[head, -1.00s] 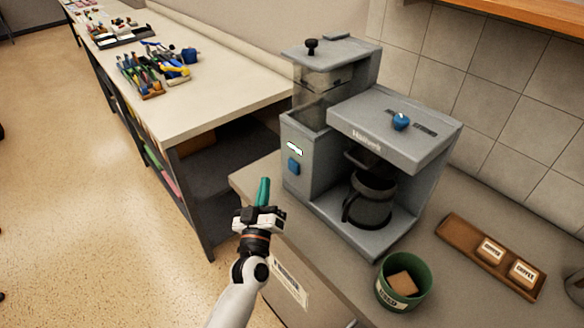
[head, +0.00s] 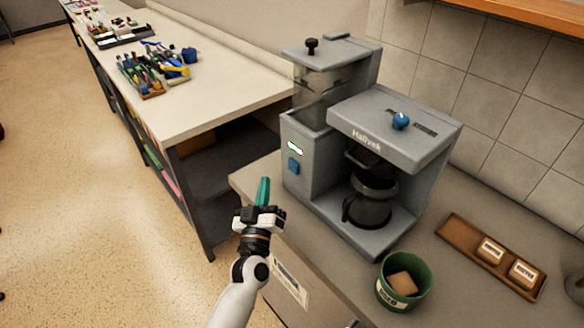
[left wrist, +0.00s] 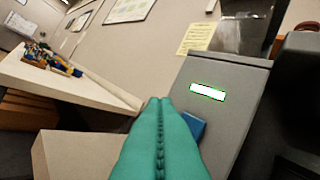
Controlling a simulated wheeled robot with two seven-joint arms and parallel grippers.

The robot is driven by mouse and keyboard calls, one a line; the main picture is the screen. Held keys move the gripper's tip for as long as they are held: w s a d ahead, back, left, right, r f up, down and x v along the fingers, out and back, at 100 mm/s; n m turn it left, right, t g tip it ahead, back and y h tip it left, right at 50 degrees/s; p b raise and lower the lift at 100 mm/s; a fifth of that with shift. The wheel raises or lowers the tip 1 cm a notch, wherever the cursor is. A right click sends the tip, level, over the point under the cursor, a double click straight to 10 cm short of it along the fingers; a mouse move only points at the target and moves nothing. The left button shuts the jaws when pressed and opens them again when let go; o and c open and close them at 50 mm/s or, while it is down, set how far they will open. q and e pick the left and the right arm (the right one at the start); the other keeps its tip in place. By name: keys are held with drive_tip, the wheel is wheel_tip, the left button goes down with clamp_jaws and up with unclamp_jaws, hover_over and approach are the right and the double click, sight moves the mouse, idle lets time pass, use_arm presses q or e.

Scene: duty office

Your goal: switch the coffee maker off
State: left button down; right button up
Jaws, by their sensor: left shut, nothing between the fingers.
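The grey coffee maker (head: 345,175) stands on the counter, with a dark pot (head: 370,200) inside it. A blue switch (head: 294,166) is on its left front panel, below a lit white-green indicator (head: 295,147). A blue knob (head: 400,121) sits on its top. My left gripper (head: 263,190), with teal fingers, is shut and empty, to the left of the switch and apart from it. In the left wrist view the shut fingers (left wrist: 160,140) partly cover the blue switch (left wrist: 194,126); the lit indicator (left wrist: 208,92) shows above it. My right gripper is not in view.
A green bin (head: 404,281) and a wooden tray (head: 463,246) with small labelled boxes stand at the right on the counter. A long workbench (head: 225,85) with tools is at the back left. The floor at left is clear.

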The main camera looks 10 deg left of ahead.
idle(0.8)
use_arm(q)
drive_tip(key=m+t+h+b, duration=0.1)
drive_tip(key=m+b, duration=0.1)
drive_tip(key=b, duration=0.1)
drive_tip(key=s+a+f+m+t+h+b, duration=0.1)
drive_tip(key=m+h+b, duration=0.1)
drive_tip(key=m, duration=0.1)
drive_tip(key=s+a+m+t+h+b, duration=0.1)
drive_tip(key=m+b, duration=0.1)
drive_tip(key=b, duration=0.1)
drive_tip(key=shift+a+f+m+t+h+b, duration=0.15)
drive_tip(key=shift+a+m+t+h+b, duration=0.15)
drive_tip(key=shift+m+h+b, duration=0.1)
drive_tip(key=shift+w+d, duration=0.15)
drive_tip(key=b, duration=0.3)
approach(289, 161)
wheel_tip(289, 161, up, 3)
drive_tip(key=w, duration=0.2)
drive_tip(key=shift+w+d, duration=0.1)
drive_tip(key=shift+w, duration=0.65)
idle(0.8)
drive_tip(key=shift+w+d+r, duration=0.25)
drive_tip(key=shift+w, duration=0.05)
